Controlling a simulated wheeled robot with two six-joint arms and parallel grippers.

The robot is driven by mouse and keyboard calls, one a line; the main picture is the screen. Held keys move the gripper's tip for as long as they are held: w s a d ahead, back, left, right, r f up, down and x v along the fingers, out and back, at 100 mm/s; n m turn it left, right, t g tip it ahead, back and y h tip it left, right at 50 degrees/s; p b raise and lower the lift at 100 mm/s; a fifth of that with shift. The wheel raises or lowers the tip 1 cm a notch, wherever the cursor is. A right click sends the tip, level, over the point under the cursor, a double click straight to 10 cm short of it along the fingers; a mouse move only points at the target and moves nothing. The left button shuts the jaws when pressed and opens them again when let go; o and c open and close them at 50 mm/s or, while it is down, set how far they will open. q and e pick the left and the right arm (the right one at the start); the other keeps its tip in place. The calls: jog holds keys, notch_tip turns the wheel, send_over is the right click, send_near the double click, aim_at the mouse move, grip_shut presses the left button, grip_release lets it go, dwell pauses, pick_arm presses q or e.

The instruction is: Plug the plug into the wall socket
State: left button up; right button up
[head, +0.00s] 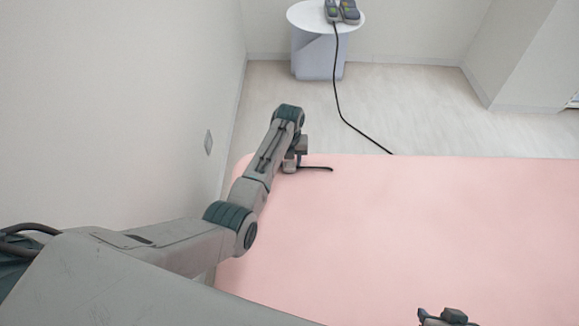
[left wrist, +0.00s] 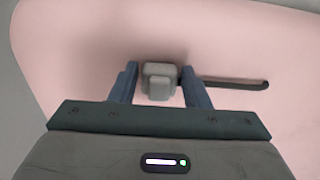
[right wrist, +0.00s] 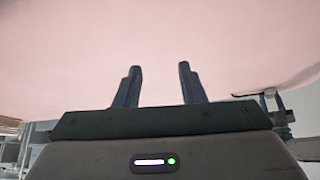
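The grey plug (left wrist: 158,82) lies on the pink bed near its rounded corner, with a short dark cord (left wrist: 235,84) running right from it. My left gripper (left wrist: 159,75) is open above it, one finger on each side, with narrow gaps showing. In the head view the left gripper (head: 296,160) partly hides the plug, and the cord shows to its right. The wall socket (head: 208,142) is a small grey plate on the left wall. My right gripper (right wrist: 160,70) is open and empty, at the bottom of the head view (head: 446,316).
The pink bed (head: 430,220) fills the right foreground and is mostly clear. Beyond it stands a round white side table (head: 300,14) with grey devices (head: 341,11). A dark cable (head: 340,100) runs from there down behind the bed. The left wall (head: 110,110) is close to my left arm.

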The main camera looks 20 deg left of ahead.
pick_arm(q)
jog(key=c, duration=0.5)
